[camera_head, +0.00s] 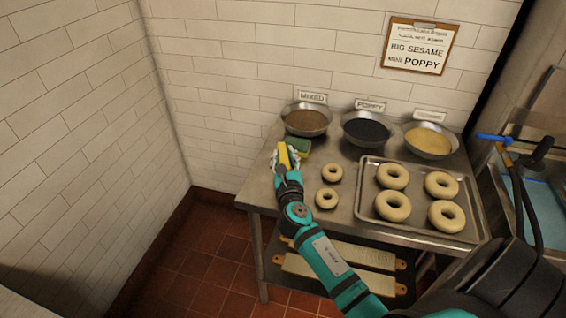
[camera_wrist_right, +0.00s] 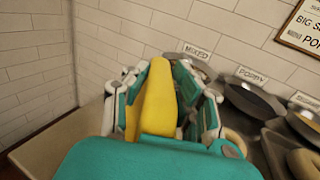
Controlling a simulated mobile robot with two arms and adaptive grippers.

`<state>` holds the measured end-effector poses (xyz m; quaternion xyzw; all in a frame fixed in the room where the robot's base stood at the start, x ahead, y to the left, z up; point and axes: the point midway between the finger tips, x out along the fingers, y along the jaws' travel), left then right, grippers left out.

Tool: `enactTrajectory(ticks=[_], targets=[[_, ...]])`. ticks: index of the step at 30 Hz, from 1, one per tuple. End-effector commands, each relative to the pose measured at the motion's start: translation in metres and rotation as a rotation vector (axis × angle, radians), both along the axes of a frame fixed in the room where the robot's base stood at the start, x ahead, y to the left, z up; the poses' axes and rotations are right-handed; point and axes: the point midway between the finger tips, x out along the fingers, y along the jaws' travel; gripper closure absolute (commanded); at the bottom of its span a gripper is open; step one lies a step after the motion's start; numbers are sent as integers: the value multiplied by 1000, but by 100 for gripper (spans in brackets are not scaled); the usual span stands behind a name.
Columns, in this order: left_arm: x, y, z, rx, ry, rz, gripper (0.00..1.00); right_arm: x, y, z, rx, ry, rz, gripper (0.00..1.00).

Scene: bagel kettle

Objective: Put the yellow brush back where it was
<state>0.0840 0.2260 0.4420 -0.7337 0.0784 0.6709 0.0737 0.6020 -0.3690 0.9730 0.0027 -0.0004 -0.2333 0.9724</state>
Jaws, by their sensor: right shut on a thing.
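My right gripper (camera_head: 286,157) is over the left end of the steel table (camera_head: 262,192). Its white and teal fingers are closed around the yellow brush (camera_head: 283,156). In the right wrist view the yellow brush (camera_wrist_right: 157,100) stands up between the fingers (camera_wrist_right: 160,95), its wide face toward the camera. The brush's lower part is hidden by the gripper. I cannot tell whether the brush touches the table. A green block (camera_head: 301,146) lies on the table just behind and right of the gripper. My left gripper is not in view.
Bowls labelled mixed (camera_head: 307,120) and poppy (camera_head: 366,129), and one with pale seeds (camera_head: 430,140), stand along the back. Two bagels (camera_head: 327,198) lie right of my gripper. A tray (camera_head: 367,200) holds several more. A wall closes off the back.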

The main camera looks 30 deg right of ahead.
Motion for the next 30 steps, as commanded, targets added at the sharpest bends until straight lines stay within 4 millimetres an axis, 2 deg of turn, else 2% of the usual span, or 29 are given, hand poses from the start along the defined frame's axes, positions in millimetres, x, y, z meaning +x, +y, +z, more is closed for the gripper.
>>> enactTrajectory(ticks=[5,12,25,26,30], targets=[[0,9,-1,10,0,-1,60,13,-8,-3,0,0,-1,100],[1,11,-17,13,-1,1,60,13,-8,-36,1,2,-1,100],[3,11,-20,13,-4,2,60,13,-8,-41,0,0,0,100],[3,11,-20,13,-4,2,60,13,-8,-41,0,1,-1,74],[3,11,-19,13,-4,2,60,13,-7,-40,0,1,-1,55]])
